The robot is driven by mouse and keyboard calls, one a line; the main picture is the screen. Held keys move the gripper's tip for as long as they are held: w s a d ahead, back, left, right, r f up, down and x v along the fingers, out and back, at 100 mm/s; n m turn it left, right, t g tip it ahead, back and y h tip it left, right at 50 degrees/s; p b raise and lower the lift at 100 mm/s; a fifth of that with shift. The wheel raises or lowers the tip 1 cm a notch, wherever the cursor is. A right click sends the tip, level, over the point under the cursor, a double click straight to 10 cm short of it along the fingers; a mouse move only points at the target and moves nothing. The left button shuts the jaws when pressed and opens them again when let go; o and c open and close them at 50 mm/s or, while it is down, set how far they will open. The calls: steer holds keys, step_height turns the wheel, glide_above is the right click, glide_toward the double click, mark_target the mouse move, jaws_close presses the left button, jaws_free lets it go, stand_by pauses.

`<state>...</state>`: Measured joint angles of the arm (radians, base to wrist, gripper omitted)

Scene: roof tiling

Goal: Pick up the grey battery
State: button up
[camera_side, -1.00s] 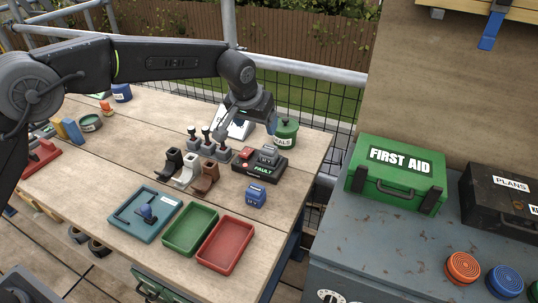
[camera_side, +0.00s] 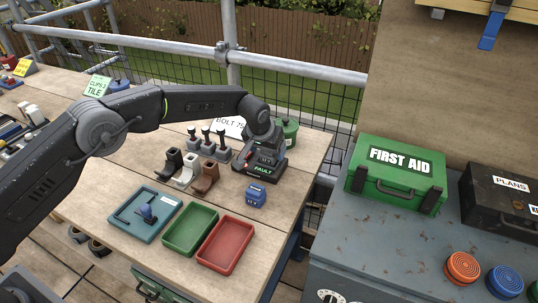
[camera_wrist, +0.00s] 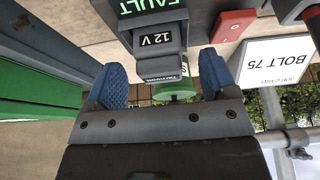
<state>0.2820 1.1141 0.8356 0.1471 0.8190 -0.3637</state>
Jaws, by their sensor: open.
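The grey battery (camera_wrist: 158,40), marked 12 V, sits in the black charger (camera_wrist: 205,12) with the green FAULT display. In the wrist view my gripper (camera_wrist: 161,66) is open, with one blue fingertip on each side of the battery's near end. I cannot tell whether the fingers touch it. In the side view my gripper (camera_side: 265,152) is down at the charger (camera_side: 258,173) and largely hides the battery.
A red switch (camera_wrist: 234,24) is beside the battery. A blue battery (camera_side: 256,195) stands in front of the charger. A green can (camera_side: 288,132) is behind it, and brown, white and black pieces (camera_side: 205,178) are to the left. Green (camera_side: 190,229) and red (camera_side: 225,244) trays lie in front.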

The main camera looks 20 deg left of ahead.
steer(key=shift+x, duration=0.95)
steer(key=c, duration=1.1)
steer(key=shift+r, duration=0.1)
steer(key=shift+c, duration=0.6)
steer(key=shift+r, duration=0.1)
